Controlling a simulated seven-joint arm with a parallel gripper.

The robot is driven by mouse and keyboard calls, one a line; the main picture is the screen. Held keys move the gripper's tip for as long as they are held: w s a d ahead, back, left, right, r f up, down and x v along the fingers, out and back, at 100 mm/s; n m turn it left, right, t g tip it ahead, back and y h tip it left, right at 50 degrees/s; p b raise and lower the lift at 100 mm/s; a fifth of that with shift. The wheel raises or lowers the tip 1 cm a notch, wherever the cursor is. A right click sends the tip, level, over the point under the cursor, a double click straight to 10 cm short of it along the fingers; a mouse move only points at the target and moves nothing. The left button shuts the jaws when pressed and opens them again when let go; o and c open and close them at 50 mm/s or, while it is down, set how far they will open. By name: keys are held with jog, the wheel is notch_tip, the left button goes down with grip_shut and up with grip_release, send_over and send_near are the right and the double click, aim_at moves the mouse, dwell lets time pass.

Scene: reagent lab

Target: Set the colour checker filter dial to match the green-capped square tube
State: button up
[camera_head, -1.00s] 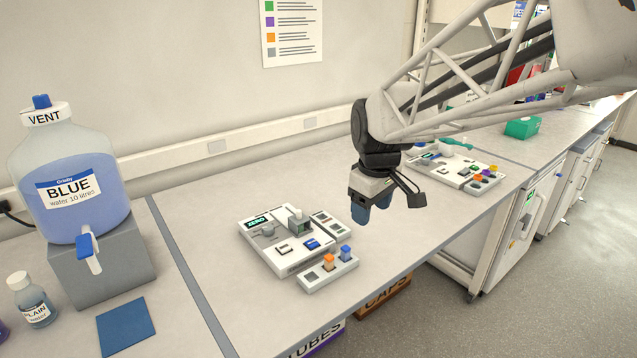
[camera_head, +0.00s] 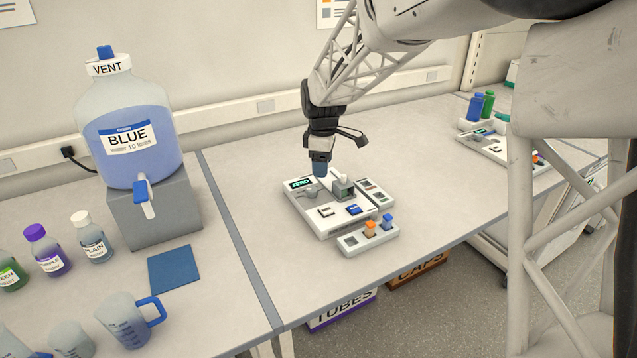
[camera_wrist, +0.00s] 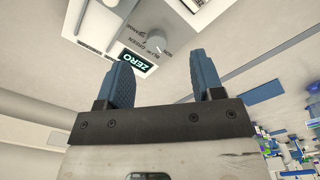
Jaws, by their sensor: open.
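The white colour checker (camera_head: 318,220) lies on the bench with a display reading ZERO (camera_head: 299,183). Its grey filter dial (camera_wrist: 157,42) shows in the wrist view beside printed labels, including GREEN and ORANGE; the pointer's setting is too small to tell. My gripper (camera_head: 320,168) is open and empty, pointing down above the checker's back part, near the dial. In the wrist view the dial lies beyond and between the blue fingertips (camera_wrist: 163,75), apart from them. I cannot make out a green-capped square tube; the small rack (camera_head: 352,246) shows an orange-capped tube (camera_head: 370,229) and a blue-capped tube (camera_head: 387,222).
A grey block with a greenish face (camera_head: 343,188) stands on the checker. A blue water jug (camera_head: 130,125) on a grey stand, a blue mat (camera_head: 174,269) and bottles are left. Another device (camera_head: 490,145) is at right.

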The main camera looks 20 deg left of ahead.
aim_at(312, 189)
jog(key=shift+w+a+f+n, duration=0.15)
jog(key=shift+a+f, duration=0.15)
jog(key=shift+a, duration=0.25)
jog(key=shift+w+a+f+n, duration=0.2)
jog(key=shift+a+f, duration=0.1)
jog(key=shift+a, duration=0.3)
jog(key=shift+w+a+f+n, duration=0.15)
jog(key=shift+a+f, duration=0.15)
jog(key=shift+a, duration=0.25)
jog(key=shift+f, duration=0.15)
jog(key=shift+f, duration=3.75)
jog(key=c, duration=0.9)
